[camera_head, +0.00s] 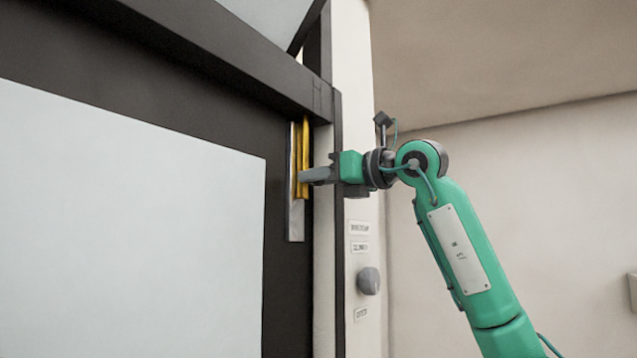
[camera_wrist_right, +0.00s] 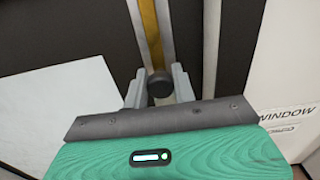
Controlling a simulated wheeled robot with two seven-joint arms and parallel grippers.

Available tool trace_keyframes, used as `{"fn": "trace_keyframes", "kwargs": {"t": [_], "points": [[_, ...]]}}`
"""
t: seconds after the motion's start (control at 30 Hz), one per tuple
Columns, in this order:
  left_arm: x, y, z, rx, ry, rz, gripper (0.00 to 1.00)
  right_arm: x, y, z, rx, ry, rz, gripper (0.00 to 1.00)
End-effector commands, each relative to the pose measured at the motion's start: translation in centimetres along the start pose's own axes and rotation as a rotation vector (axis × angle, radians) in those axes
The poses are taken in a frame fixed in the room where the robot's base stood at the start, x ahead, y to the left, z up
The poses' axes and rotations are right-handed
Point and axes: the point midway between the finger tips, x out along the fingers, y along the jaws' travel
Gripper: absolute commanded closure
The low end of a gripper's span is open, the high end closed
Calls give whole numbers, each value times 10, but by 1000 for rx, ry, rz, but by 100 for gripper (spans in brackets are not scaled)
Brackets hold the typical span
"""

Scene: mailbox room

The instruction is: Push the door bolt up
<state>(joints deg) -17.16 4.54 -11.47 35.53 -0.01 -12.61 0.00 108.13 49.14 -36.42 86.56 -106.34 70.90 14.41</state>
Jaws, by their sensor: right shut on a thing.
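The door bolt (camera_head: 302,150) is a yellow vertical bar on a pale metal plate (camera_head: 296,222) at the right edge of the dark door, just under the frame's top beam. In the right wrist view the yellow bar (camera_wrist_right: 149,35) runs upward, with a round dark knob (camera_wrist_right: 159,84) at its lower end. My right gripper (camera_head: 305,176) reaches in from the right at the bolt. Its two grey fingers (camera_wrist_right: 157,88) stand on either side of the knob, shut on it. The fingers hide part of the bolt. My left gripper is not in view.
The door (camera_head: 285,290) is dark with a large pale panel (camera_head: 120,230). A dark beam (camera_head: 190,45) crosses above it. A white post (camera_head: 355,90) at the right carries labels and a round grey knob (camera_head: 369,281). Open room lies before the beige wall (camera_head: 560,190).

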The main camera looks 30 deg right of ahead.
Motion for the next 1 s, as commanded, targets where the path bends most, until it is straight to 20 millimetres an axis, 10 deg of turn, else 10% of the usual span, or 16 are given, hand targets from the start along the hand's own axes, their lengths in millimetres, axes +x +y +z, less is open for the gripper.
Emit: {"fn": "trace_keyframes", "kwargs": {"t": [0.37, 0.4, 0.5, 1.0], "points": [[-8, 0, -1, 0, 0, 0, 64, -2, -1, 14, 0, -10, -2, 100], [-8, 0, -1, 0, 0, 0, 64, -2, -1, 14, 0, -11, -2, 70], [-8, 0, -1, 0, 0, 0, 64, -2, 0, 14, 0, -9, -1, 54], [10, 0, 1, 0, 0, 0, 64, -26, 0, 7, -1, -6, 0, 54]]}}
